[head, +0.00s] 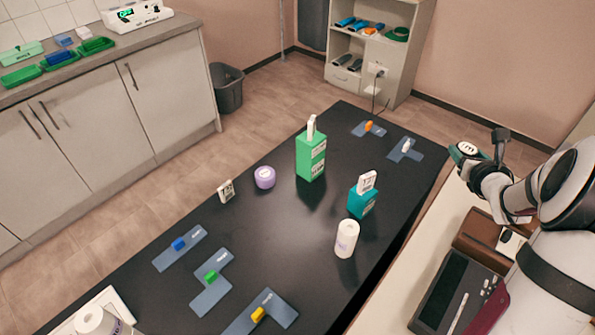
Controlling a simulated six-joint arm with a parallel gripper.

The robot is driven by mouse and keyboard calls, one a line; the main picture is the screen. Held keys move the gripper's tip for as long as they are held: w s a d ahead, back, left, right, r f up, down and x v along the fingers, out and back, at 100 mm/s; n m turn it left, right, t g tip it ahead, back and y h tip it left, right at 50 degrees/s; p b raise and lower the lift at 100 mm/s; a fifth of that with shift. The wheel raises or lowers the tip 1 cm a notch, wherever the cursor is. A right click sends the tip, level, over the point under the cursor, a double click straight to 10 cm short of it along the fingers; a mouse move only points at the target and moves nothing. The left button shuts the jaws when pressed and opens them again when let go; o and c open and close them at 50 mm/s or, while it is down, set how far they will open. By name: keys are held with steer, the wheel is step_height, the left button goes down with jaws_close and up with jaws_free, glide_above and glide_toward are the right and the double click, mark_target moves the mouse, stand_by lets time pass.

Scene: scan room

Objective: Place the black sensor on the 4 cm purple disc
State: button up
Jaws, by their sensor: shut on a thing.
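The purple disc (265,178) is a short, round, pale purple piece with a light top. It stands on the black table, left of the tall green box, with nothing on top of it. My gripper (499,148) is at the right, at the end of my folded arm, beyond the table's right edge and far from the disc. It is small and dark here, and its fingers are hard to make out. A small black block (501,134) at its tip looks like the black sensor, held up clear of the table. No other black sensor shows.
Blue-grey pads with coloured blocks lie at the table's near left and far end. Bare table surrounds the disc.

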steer(key=w+a+r+n+y, duration=0.1)
steer(key=w+a+n+y, duration=0.2)
steer(key=w+a, duration=0.55)
steer(key=n+g+y, duration=0.2)
steer(key=n+y, duration=0.5)
steer(key=y, duration=0.2)
glide_above(267, 175)
step_height(267, 175, down, 21)
steer(key=shift+f, duration=0.1)
steer(key=shift+f, duration=0.1)
steer(key=o, duration=1.4)
steer(key=shift+s, duration=0.1)
